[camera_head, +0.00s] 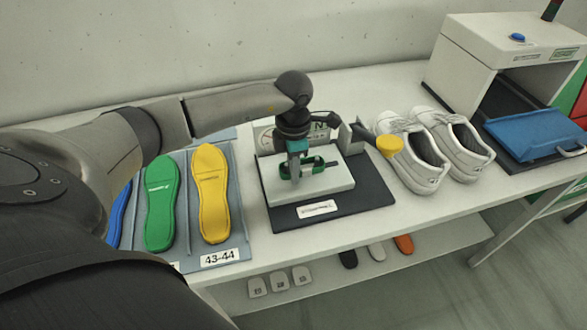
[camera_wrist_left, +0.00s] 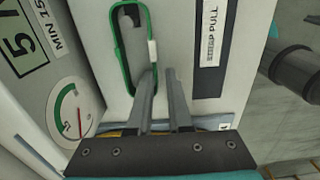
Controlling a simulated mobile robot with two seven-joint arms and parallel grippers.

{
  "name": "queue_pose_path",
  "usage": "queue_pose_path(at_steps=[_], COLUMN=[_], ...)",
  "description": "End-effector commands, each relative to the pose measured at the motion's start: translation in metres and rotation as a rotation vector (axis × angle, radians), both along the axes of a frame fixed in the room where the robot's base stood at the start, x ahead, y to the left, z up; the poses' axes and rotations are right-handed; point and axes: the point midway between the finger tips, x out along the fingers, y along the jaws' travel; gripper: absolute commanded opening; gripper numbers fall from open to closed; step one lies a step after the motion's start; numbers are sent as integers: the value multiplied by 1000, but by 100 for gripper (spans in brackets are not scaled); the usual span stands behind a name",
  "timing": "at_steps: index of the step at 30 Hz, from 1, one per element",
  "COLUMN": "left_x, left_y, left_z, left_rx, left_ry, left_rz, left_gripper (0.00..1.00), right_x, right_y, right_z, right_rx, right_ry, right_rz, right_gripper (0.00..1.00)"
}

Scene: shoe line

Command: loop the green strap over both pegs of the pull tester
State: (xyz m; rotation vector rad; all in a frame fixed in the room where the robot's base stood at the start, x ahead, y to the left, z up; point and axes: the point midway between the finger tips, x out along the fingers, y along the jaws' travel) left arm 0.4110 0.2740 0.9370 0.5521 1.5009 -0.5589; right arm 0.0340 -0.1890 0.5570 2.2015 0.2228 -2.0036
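The green strap (camera_head: 314,168) is a closed loop lying over the white plate of the pull tester (camera_head: 345,183). In the left wrist view the strap (camera_wrist_left: 122,62) is long and narrow with a white tag. A dark peg (camera_wrist_left: 132,13) shows inside its far end. Its near end lies beside one finger of my left gripper (camera_wrist_left: 162,72); whether a second peg is inside there is hidden. My left gripper (camera_head: 294,176) points down over the strap's left end. Its fingers are apart, with nothing clearly between them. My right gripper is not in view.
A round dial (camera_wrist_left: 75,112) stands beside the strap. White shoes (camera_head: 425,150) and a yellow knob (camera_head: 389,147) are right of the tester. Green (camera_head: 160,205) and yellow (camera_head: 210,195) insoles lie left. A blue tray (camera_head: 535,133) is at far right.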

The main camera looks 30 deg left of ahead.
Motion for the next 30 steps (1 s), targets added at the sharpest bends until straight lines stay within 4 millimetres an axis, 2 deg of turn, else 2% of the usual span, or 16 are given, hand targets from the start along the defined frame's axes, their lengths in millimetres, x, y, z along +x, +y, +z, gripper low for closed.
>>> queue_pose_path(at_steps=[1, 8, 11, 24, 30], left_x=[4, 5, 5, 1, 0], left_y=[6, 7, 7, 1, 0], left_z=[2, 11, 27, 125, 148], left_rx=[11, 11, 12, 4, 3], left_ry=[-13, -18, -20, -10, -4], left_rz=[8, 9, 10, 3, 2], left_gripper=[39, 39, 39, 39, 39], right_x=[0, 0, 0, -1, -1], right_y=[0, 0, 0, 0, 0], right_z=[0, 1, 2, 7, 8], right_rx=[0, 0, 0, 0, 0], right_ry=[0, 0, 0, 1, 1], right_rz=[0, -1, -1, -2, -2], right_gripper=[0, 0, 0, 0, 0])
